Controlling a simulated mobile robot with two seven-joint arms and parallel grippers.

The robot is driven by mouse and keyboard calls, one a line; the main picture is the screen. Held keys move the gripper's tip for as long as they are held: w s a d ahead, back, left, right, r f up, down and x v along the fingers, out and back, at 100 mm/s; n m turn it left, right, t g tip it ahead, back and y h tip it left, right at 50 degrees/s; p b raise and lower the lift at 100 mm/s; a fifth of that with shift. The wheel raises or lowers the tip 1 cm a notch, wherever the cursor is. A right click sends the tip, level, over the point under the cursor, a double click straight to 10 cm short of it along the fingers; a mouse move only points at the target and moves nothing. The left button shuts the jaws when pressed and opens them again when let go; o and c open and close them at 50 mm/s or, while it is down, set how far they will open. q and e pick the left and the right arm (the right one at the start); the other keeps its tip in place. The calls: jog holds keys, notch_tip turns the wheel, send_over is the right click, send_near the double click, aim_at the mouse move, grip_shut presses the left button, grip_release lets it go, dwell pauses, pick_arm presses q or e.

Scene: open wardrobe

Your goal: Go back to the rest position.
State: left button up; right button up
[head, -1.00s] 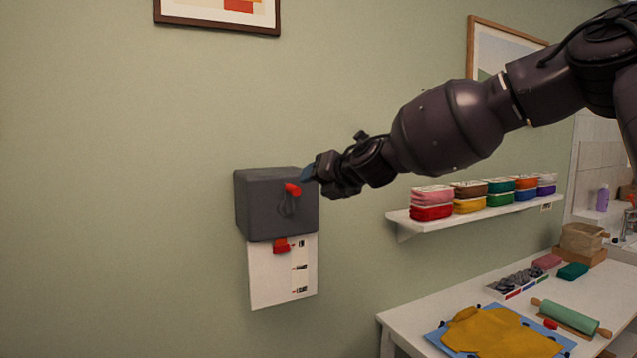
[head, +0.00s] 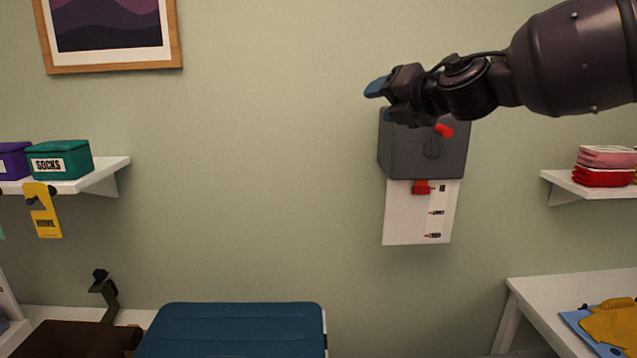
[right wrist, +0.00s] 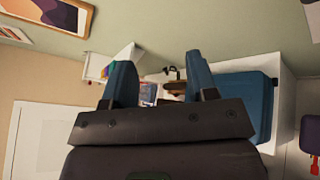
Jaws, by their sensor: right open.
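My right gripper (head: 381,101) comes in from the right in the head view, near the top of the grey wall box (head: 400,155). Its blue fingertips are apart with nothing between them. They also show open and empty in the right wrist view (right wrist: 160,75). The box has a dark lever with a red knob (head: 444,131), which points up and to the right. A red pointer (head: 421,187) sits under the box at the top mark of a white card (head: 403,222). My left gripper is not in view.
A shelf (head: 105,173) with a green socks box (head: 60,160) and a yellow hanger tag (head: 44,212) is at the left. A blue-topped piece (head: 230,325) stands below. A shelf (head: 590,187) and white table (head: 550,285) are at the right. The middle wall is clear.

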jog(key=s+a+f+m+g+y, duration=0.1)
jog(key=s+a+f+m+y, duration=0.2)
jog(key=a+f, duration=0.35)
jog(key=s+a+f+m+g+y, duration=0.1)
jog(key=s+a+f+g+y, duration=0.1)
jog(key=s+a+f, duration=0.45)
jog(key=s+a+f+m+g+y, duration=0.1)
jog(key=s+a+f+m+y, duration=0.15)
jog(key=a+f, duration=0.4)
jog(key=s+d+f+m+t+h+b, duration=0.15)
jog(key=d+f+m+t+h, duration=0.3)
jog(key=d+f+m, duration=0.65)
jog(key=s+d+f+m+t+h, duration=0.25)
jog(key=d+f+m+h, duration=0.35)
jog(key=d+f+m, duration=0.6)
jog(key=s+d+f+m+g+h, duration=0.1)
jog(key=s+d+f+h, duration=0.1)
jog(key=s+d+f, duration=0.2)
jog(key=s+d+f+g+h, duration=0.1)
jog(key=s+d+f, duration=0.3)
jog(key=s+f, duration=0.6)
jog(key=s+d+f+m+g+h, duration=0.1)
jog(key=s+d+f+g+h, duration=0.1)
jog(key=s+d+f, duration=0.2)
jog(key=s+f, duration=0.3)
jog(key=shift+m+g+h, duration=0.3)
jog(key=shift+m+g, duration=0.05)
jog(key=shift+g, duration=0.05)
jog(key=shift+f, duration=0.1)
